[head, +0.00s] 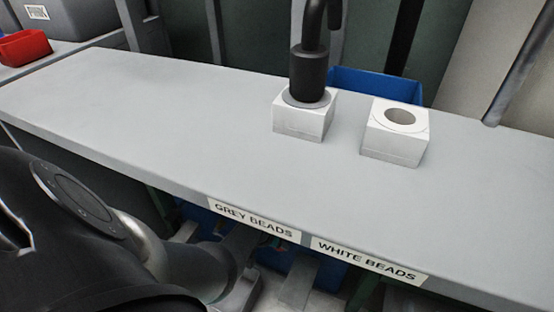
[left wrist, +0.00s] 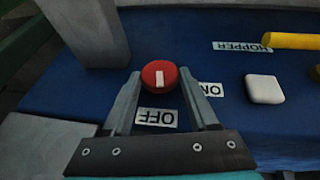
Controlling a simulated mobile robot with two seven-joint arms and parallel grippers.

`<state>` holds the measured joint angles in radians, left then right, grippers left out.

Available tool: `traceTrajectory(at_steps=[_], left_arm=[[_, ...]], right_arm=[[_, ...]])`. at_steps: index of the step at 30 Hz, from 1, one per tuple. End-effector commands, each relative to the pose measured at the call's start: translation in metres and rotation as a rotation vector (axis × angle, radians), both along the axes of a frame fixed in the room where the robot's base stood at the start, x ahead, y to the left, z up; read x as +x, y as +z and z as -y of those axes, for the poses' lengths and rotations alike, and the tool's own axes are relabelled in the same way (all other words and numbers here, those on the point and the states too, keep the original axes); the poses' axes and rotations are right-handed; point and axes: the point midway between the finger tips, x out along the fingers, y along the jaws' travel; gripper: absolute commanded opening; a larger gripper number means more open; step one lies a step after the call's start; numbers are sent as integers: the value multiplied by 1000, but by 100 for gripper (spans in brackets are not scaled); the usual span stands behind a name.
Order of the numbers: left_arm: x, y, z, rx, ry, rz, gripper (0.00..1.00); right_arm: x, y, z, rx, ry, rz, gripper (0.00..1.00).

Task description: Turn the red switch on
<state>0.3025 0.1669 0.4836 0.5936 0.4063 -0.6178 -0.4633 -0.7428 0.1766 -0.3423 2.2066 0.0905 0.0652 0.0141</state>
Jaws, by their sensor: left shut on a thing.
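The red switch (left wrist: 159,76) is a round red knob with a white pointer bar, on a blue panel in the left wrist view. The bar stands nearly upright in that picture, its lower end toward the OFF label (left wrist: 157,117). The ON label (left wrist: 209,89) is to the right of the knob. My left gripper (left wrist: 161,82) has one finger on each side of the knob and is shut on it. In the head view my left arm reaches low under the table's front edge; its gripper and the switch cannot be made out there. My right gripper is not in view.
A white square button (left wrist: 264,89), a HOPPER label (left wrist: 242,46) and a yellow bar (left wrist: 294,41) are right of the switch. A grey post (left wrist: 88,30) stands at upper left. Above, the grey table (head: 200,125) carries two white blocks (head: 304,125) (head: 395,146); a black nozzle (head: 309,75) meets the left one.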

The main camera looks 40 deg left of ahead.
Motion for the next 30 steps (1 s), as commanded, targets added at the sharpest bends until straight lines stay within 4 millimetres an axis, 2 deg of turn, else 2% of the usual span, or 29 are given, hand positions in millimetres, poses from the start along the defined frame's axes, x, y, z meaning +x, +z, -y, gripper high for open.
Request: traceTrajectory(at_steps=[9, 19, 20, 27, 30], left_arm=[[-3, -1, -1, -74, -1, 20, 4], [-3, -1, -1, -76, -2, 22, 4], [-3, -1, -1, -76, -2, 22, 61], [-2, 0, -1, -76, -1, 24, 88], [-1, 0, -2, -76, 0, 25, 88]], right_arm=[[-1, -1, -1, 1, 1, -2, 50], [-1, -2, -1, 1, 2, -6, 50], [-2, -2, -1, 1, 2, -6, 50], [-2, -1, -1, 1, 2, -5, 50], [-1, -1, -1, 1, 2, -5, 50]])
